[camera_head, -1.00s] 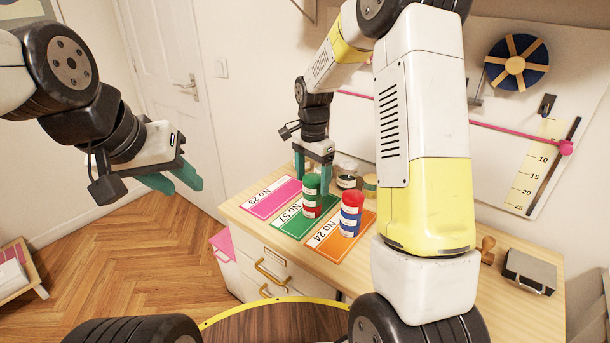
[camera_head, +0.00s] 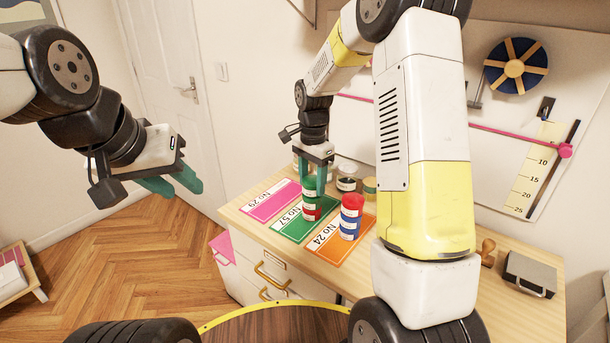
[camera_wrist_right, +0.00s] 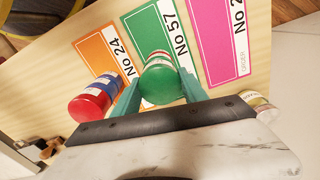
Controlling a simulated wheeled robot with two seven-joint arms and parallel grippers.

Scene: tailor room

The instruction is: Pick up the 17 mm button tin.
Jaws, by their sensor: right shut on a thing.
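My right gripper (camera_head: 313,186) is upright over the green No 57 card (camera_head: 289,227), its teal fingers shut around a green-lidded tin (camera_wrist_right: 160,84) in the right wrist view. In the head view this tin is mostly hidden between the fingers, above a red tin (camera_head: 312,213) on the card. Its size label is not readable, so I cannot tell whether it is the 17 mm button tin. A red-lidded tin above a blue one (camera_head: 351,215) stands on the orange No 24 card (camera_head: 330,252). My left gripper (camera_head: 172,185) is open and empty, left of the table.
The pink No 29 card (camera_head: 268,200) is bare. Several other tins, one with a white lid (camera_head: 347,168), stand behind the cards. A wooden stamp (camera_head: 487,252) and a grey box (camera_head: 529,273) lie to the right on the wooden table (camera_head: 461,318).

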